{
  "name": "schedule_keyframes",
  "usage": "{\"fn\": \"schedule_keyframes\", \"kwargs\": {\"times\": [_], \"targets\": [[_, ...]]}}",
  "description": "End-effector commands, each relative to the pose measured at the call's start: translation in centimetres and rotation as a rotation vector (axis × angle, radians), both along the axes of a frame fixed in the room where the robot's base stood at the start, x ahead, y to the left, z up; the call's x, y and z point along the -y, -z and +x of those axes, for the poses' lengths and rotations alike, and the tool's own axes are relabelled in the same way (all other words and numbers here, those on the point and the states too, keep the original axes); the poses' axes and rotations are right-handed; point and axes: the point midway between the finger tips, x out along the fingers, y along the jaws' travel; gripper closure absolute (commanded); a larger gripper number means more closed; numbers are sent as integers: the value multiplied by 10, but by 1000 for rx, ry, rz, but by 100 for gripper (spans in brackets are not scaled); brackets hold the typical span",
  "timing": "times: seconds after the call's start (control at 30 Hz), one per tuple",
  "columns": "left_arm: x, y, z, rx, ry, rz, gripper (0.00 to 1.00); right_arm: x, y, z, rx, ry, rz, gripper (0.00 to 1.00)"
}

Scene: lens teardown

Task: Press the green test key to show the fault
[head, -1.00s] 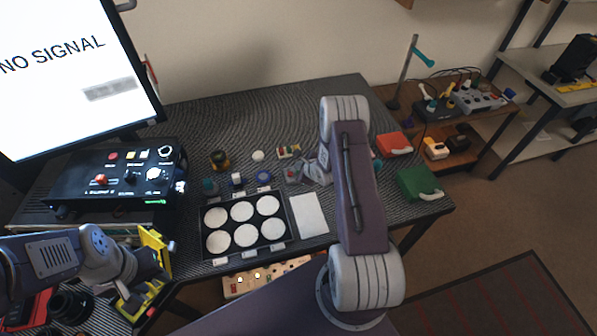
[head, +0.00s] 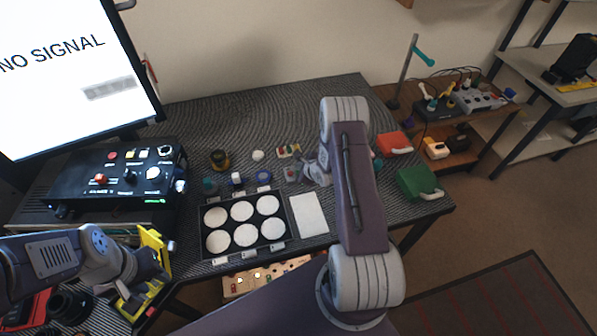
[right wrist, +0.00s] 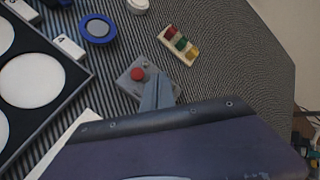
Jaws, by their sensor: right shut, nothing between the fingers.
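A small grey box (right wrist: 133,80) with a round red button (right wrist: 138,74) lies on the ribbed mat; it also shows in the head view (head: 291,174). My right gripper (right wrist: 156,90) is shut and empty, with its fingers over the right part of this box. They hide what is there, and I cannot tell whether they touch it. No green key shows on the box's visible part. A pale strip with red, green and yellow pieces (right wrist: 178,44) lies just beyond. My left gripper (head: 158,262) is at the lower left by a yellow frame (head: 152,246); its jaws are unclear.
A black tray (head: 286,222) with white round pads lies left of the box, and a white sheet (head: 310,215) beside it. A black control console (head: 75,186) stands at the left under a screen (head: 60,60) reading "NO SIGNAL". A green case (head: 415,183) lies right.

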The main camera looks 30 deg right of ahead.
Motion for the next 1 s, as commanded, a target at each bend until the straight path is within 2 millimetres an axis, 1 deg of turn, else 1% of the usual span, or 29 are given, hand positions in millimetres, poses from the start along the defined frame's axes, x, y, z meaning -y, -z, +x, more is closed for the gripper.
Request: {"fn": "schedule_keyframes", "kwargs": {"times": [0.03,0.37,1.0], "targets": [[0,2,0,0,0,0,64,0,3,0,0,0,0,100],[0,1,0,0,0,0,64,0,2,0,0,0,0,100],[0,6,0,0,0,0,64,0,10,0,0,0,0,100]]}}
